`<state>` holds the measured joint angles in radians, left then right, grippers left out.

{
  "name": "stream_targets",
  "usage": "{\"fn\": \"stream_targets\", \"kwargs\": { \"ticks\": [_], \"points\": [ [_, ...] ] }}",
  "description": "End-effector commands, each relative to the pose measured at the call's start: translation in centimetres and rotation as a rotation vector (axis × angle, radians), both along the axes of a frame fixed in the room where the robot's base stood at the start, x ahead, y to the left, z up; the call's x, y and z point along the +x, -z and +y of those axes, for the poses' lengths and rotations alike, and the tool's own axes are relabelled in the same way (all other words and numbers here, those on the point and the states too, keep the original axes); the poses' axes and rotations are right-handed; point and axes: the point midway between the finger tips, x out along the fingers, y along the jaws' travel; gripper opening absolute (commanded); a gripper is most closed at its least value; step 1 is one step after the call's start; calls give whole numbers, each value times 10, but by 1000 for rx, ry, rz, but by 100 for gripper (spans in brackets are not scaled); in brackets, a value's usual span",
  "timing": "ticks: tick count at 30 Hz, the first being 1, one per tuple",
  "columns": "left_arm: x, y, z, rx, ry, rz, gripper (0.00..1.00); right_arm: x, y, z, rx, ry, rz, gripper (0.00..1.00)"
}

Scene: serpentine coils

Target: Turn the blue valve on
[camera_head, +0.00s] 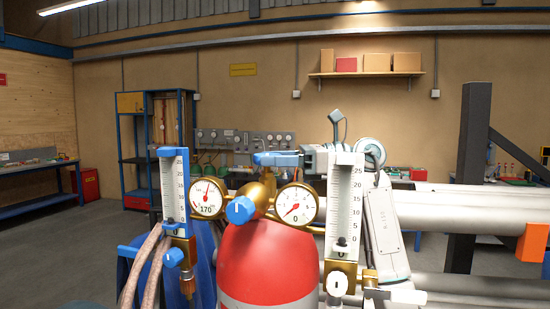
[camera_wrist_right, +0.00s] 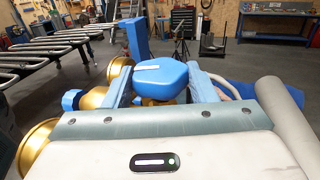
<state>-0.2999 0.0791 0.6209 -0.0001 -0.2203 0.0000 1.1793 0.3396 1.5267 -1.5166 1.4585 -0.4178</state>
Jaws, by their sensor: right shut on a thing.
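The blue valve (camera_wrist_right: 160,80) is a rounded knob with a white line on top. In the right wrist view it sits between the two light-blue fingers of my right gripper (camera_wrist_right: 165,88), which is shut on it. In the head view my right gripper (camera_head: 278,159) reaches in from the right, above the brass fitting (camera_head: 262,190) on top of the red cylinder (camera_head: 268,260). There the valve is hard to tell apart from the blue fingers. My left gripper is not in view.
A blue regulator knob (camera_head: 240,210) sits between the left gauge (camera_head: 208,198), near 170, and the right gauge (camera_head: 297,204), near 0. A blue flowmeter (camera_head: 174,190) and a white flowmeter (camera_head: 345,205) flank them. Grey pipes (camera_head: 470,212) lie at right.

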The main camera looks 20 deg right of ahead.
Motion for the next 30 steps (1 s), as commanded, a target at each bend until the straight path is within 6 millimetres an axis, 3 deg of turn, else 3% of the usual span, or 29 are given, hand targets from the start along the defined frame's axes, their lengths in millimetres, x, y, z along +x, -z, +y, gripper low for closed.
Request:
{"fn": "stream_targets", "kwargs": {
  "ticks": [6, 15, 16, 19, 30],
  "points": [
    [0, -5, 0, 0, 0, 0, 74, 2, -2, 0, 3, -117, 0, 29],
    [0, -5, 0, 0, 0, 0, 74, 2, -2, -1, 5, -125, -2, 29],
    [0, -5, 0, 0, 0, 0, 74, 2, -2, -1, 5, -125, -2, 56],
    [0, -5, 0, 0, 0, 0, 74, 2, -1, -1, 4, -125, -2, 74],
    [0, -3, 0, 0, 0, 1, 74, 1, 0, 0, 0, -104, -2, 74]
  ]
}}
